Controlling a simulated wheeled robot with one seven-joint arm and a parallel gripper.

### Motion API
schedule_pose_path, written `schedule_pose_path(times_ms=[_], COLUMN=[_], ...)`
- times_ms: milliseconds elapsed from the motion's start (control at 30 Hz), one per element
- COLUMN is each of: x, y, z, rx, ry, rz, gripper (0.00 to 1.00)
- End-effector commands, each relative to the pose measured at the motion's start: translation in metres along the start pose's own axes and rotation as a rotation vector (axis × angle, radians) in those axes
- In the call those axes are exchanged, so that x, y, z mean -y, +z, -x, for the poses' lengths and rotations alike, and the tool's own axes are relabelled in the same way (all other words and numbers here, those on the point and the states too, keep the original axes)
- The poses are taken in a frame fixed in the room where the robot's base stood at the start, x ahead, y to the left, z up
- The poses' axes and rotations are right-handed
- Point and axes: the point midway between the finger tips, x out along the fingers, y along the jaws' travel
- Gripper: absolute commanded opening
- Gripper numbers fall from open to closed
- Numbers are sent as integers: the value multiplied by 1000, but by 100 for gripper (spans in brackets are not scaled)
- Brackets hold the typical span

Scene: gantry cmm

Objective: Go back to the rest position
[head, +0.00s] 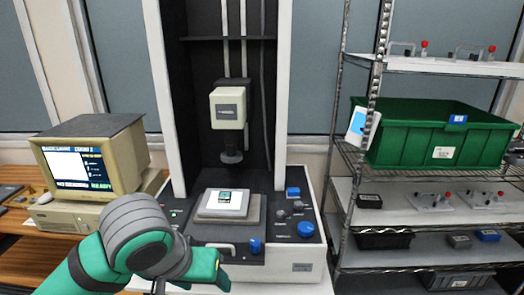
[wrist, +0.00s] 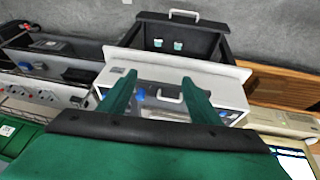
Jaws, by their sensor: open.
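My gripper (wrist: 157,90) shows in the wrist view with its two green fingers apart and nothing between them. Behind the fingers is the pale measuring machine with a handle (wrist: 168,97). In the head view my green and grey arm reaches in from the lower left, in front of the machine; the fingertips cannot be made out there. The measuring head (head: 229,108) hangs above, apart from the plate.
A beige computer (head: 92,160) stands on the wooden desk at left. A wire shelf (head: 345,170) at right holds a green bin (head: 432,133), small fixtures and dark trays. Blue knobs (head: 306,229) stick up at the machine's front right.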

Motion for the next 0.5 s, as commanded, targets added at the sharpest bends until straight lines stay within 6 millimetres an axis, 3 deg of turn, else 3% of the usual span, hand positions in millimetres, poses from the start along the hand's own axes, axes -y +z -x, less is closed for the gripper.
schedule_pose_path(times_ms=[267,500], x=[-40,-94], y=[-27,-64], z=[-15,-26], rx=[-126,-319], ry=[164,395], rz=[-18,-9], gripper=[57,57])
